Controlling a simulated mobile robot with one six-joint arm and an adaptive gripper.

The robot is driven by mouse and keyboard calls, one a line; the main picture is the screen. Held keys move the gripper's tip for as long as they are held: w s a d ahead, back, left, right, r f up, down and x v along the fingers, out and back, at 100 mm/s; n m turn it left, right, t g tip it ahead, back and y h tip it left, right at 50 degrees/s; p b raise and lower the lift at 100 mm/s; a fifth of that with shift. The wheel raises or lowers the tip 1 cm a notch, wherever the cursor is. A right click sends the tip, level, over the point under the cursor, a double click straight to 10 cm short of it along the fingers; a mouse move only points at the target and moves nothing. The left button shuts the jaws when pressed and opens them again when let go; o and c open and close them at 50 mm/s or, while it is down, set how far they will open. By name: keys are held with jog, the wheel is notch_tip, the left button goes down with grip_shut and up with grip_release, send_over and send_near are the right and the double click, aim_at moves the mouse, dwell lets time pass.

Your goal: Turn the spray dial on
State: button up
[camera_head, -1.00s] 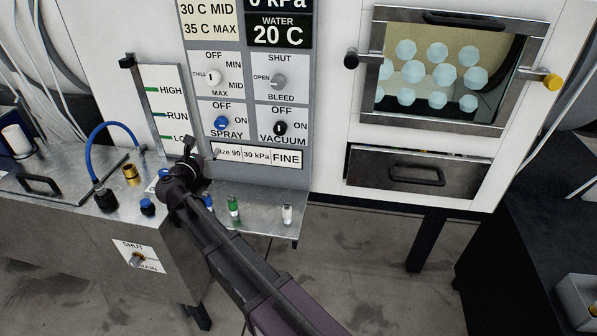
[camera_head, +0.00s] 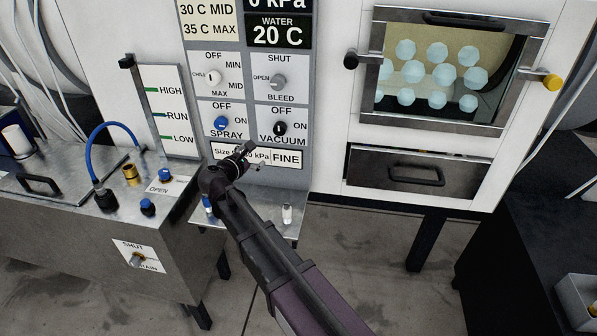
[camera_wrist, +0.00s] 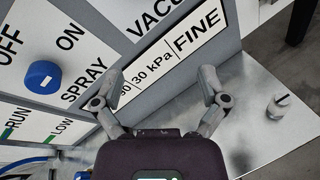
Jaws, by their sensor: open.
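The spray dial (camera_head: 221,123) is a blue knob on the grey panel, with OFF above it, ON to its right and SPRAY below. In the wrist view the same blue dial (camera_wrist: 43,77) lies left of my fingers, apart from them. Its white mark shows, but I cannot tell for sure which label it points at. My gripper (camera_head: 250,151) is just below and to the right of the dial, in front of the "30 kPa" label strip. In the wrist view my gripper (camera_wrist: 163,80) is open, with nothing between its fingertips.
The black vacuum dial (camera_head: 280,128) is close by on the right. The chill knob (camera_head: 212,77) and bleed knob (camera_head: 279,82) are above. A small vial (camera_head: 287,214) stands on the metal shelf (camera_head: 262,219) below. A blue hose (camera_head: 92,142) is at the left.

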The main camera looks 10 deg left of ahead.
jog(key=d+f+m+g, duration=0.2)
jog(key=d+m, duration=0.1)
jog(key=d, duration=0.4)
jog(key=d+f+m+g+h, duration=0.1)
jog(key=d+f+m+g, duration=0.1)
jog(key=d+m, duration=0.2)
jog(key=shift+s+d+f, duration=0.25)
jog(key=shift+s+d, duration=0.05)
jog(key=shift+d, duration=1.25)
jog(key=s+d+f+m+g+p, duration=0.1)
jog(key=s+d+f+m+g, duration=0.25)
jog(key=d, duration=0.45)
jog(key=s+d+f+m+g, duration=0.25)
jog(key=s+d+m, duration=0.2)
jog(key=d, duration=0.35)
jog(key=s+d+f+m+g+y, duration=0.2)
jog(key=s+d+m+g+y, duration=0.2)
jog(key=s+d+m, duration=0.5)
jog(key=shift+s+m+y+p, duration=0.35)
jog(key=shift+s+m+y, duration=0.65)
jog(key=shift+s+y, duration=0.15)
